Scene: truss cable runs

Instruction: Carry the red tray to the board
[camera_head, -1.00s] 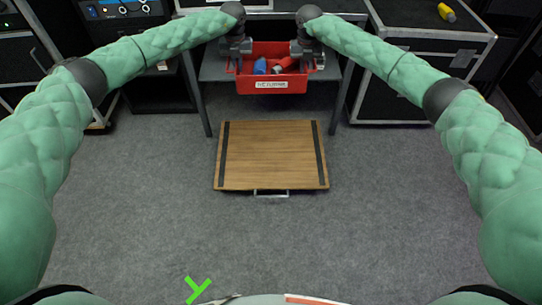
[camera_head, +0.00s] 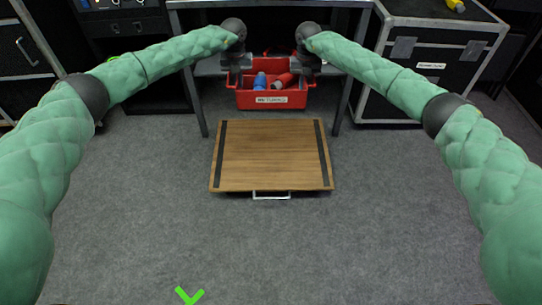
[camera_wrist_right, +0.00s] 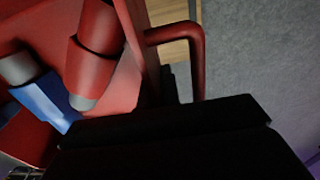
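The red tray (camera_head: 270,98), with a white label on its front, hangs level between my two grippers in front of the grey table. Blue and red plugs with grey ends lie in it. My left gripper (camera_head: 238,78) is at the tray's left end and my right gripper (camera_head: 302,76) at its right end. In the right wrist view, the red handle (camera_wrist_right: 195,65) runs down behind my dark right gripper (camera_wrist_right: 165,125), which hides the grasp. The wooden board (camera_head: 271,155), with two dark strips and a metal handle, lies on the floor just below and nearer than the tray.
The grey table (camera_head: 345,85) stands behind the tray, its legs either side. A black flight case (camera_head: 430,65) is at the right, and dark equipment stands at the left. Grey carpet (camera_head: 270,245) is clear around the board. A green mark (camera_head: 190,296) shows at the bottom.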

